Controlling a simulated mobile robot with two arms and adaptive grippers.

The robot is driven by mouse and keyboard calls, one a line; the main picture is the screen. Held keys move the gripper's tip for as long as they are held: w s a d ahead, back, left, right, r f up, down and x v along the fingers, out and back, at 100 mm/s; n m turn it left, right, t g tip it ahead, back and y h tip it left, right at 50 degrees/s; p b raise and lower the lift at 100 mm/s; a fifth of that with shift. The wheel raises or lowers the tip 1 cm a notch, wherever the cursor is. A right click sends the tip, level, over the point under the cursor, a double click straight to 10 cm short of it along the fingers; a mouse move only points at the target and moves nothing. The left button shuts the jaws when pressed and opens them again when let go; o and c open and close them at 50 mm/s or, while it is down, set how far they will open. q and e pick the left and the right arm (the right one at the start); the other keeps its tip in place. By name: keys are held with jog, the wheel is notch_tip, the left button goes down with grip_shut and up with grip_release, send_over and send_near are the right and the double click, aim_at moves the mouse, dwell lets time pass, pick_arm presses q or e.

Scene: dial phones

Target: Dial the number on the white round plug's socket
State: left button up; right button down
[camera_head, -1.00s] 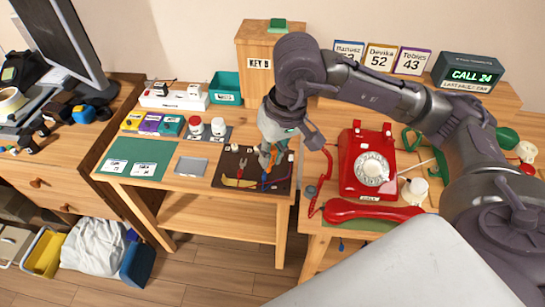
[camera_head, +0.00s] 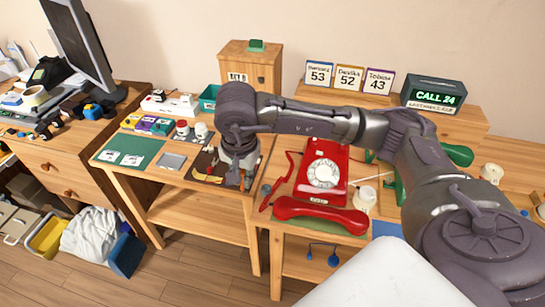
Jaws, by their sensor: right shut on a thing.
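The red dial phone (camera_head: 335,160) with its white dial (camera_head: 324,173) stands on the right table. Its red handset (camera_head: 320,215) lies off the hook in front of it. A white power strip (camera_head: 168,106) lies at the back of the left table with small plugs on it; their shapes and any numbers are too small to read. My right gripper (camera_head: 238,180) points down over the dark tool mat (camera_head: 205,168) on the left table. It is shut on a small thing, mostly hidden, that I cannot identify. My left gripper is not in view.
Name cards (camera_head: 348,77) reading 53, 52 and 43 and a "CALL 24" display (camera_head: 436,97) stand on the back shelf. A wooden box (camera_head: 252,62) stands behind the left table. My right arm spans above the phone.

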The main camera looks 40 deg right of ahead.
jog(key=w+d+f+m+g+h+p, duration=0.15)
jog(key=w+d+f+m, duration=0.3)
jog(key=m, duration=0.75)
jog(key=m+g+y, duration=0.2)
jog(key=m, duration=0.9)
send_near(268, 191)
jog(key=shift+d+f+b, duration=0.2)
jog(key=shift+f+b, duration=0.3)
jog(key=shift+f, duration=1.55)
pick_arm(q)
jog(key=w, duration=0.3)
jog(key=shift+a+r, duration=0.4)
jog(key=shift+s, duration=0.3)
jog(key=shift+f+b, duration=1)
jog(key=shift+b, duration=0.1)
pick_arm(e)
jog(key=shift+f, duration=1.2)
jog(key=c, duration=1.1)
grip_release()
